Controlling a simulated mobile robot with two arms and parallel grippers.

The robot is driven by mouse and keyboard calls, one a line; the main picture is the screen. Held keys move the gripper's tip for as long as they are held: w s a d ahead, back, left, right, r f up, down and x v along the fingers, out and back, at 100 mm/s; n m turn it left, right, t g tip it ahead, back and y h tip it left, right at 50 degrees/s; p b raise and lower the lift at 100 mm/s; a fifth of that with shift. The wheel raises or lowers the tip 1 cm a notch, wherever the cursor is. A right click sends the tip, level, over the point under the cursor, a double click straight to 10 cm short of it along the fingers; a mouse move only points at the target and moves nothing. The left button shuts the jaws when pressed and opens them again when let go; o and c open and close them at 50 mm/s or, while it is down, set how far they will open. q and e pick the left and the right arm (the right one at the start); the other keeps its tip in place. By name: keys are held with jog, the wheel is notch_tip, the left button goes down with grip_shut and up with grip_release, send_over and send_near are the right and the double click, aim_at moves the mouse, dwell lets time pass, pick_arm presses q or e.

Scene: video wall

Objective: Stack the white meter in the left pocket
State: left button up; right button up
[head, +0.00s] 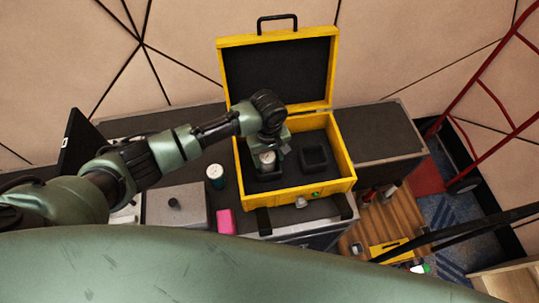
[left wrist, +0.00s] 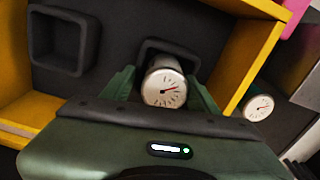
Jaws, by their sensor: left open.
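The yellow case (head: 345,168) stands open on the bench, its floor lined with dark foam. My left gripper (head: 268,158) points down into the case at the left pocket. Its two green fingers are open, one on each side of a round white-faced meter (left wrist: 164,88) with a red needle. The meter is at the left pocket (left wrist: 152,48); its lower part is hidden, so I cannot tell how deep it sits or what is under it. The right pocket (head: 314,157) looks empty. A second white-faced meter (head: 216,171) stands on the bench left of the case. My right gripper is not in view.
The raised case lid (head: 278,72) stands behind my arm. A grey box (head: 178,205) and a pink block (head: 226,221) lie to the left. The dark bench top (head: 375,132) right of the case is clear. A red hand truck (head: 497,100) stands at far right.

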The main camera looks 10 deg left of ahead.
pick_arm(q)
notch_tip(320, 180, up, 12)
jog(key=shift+a+r+b, duration=0.2)
jog(key=shift+a+b, duration=0.05)
jog(key=shift+b, duration=0.2)
jog(key=shift+s, duration=0.1)
dwell(0.4)
